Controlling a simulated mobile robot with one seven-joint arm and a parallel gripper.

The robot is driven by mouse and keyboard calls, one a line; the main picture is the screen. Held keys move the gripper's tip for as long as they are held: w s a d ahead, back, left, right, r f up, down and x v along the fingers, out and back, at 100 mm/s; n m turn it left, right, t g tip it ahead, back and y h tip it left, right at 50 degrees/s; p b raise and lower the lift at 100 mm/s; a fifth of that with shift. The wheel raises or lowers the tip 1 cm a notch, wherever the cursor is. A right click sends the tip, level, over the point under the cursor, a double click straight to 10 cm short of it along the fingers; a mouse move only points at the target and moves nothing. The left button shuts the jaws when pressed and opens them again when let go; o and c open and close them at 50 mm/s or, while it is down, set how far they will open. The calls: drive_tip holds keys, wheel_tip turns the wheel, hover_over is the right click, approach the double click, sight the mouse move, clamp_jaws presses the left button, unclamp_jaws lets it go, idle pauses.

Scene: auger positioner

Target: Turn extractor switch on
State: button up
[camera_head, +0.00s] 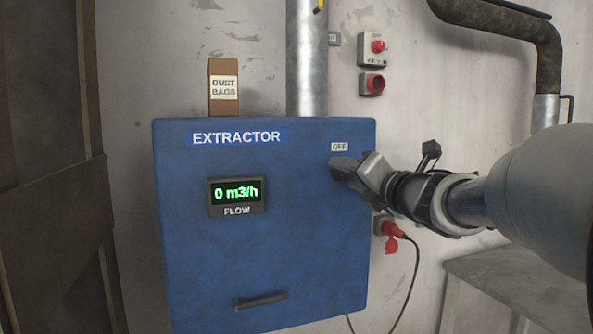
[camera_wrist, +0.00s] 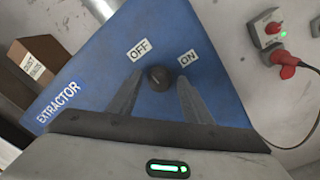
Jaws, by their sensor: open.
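The blue extractor box (camera_head: 200,260) hangs on the wall, with a flow display (camera_head: 236,192) reading 0 m3/h. In the wrist view, the dark round extractor switch (camera_wrist: 158,78) sits on the box face between an OFF label (camera_wrist: 139,49) and an ON label (camera_wrist: 187,58). My gripper (camera_wrist: 155,92) is open, with one finger on each side of the switch. I cannot tell whether the fingers touch it. In the head view, my gripper (camera_head: 340,168) is at the box's upper right, just under the OFF label (camera_head: 339,147), and hides the switch and the ON label.
A dust bags carton (camera_head: 223,95) stands above the box at left. A metal pipe (camera_head: 307,60) rises behind it. Red wall controls (camera_head: 375,48) are at upper right. A red plug (camera_head: 391,235) with a hanging cable is right of the box. A grey bench (camera_head: 510,275) is at lower right.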

drive_tip(key=shift+w, duration=0.15)
drive_tip(key=c, duration=1)
drive_tip(key=shift+a+m+t+h+p, duration=0.15)
drive_tip(key=shift+m+p, duration=1)
drive_tip(key=shift+m, duration=3.5)
drive_tip(key=shift+d+m+t+h+p, duration=0.2)
drive_tip(key=shift+m+p, duration=0.9)
drive_tip(key=shift+m, duration=3.55)
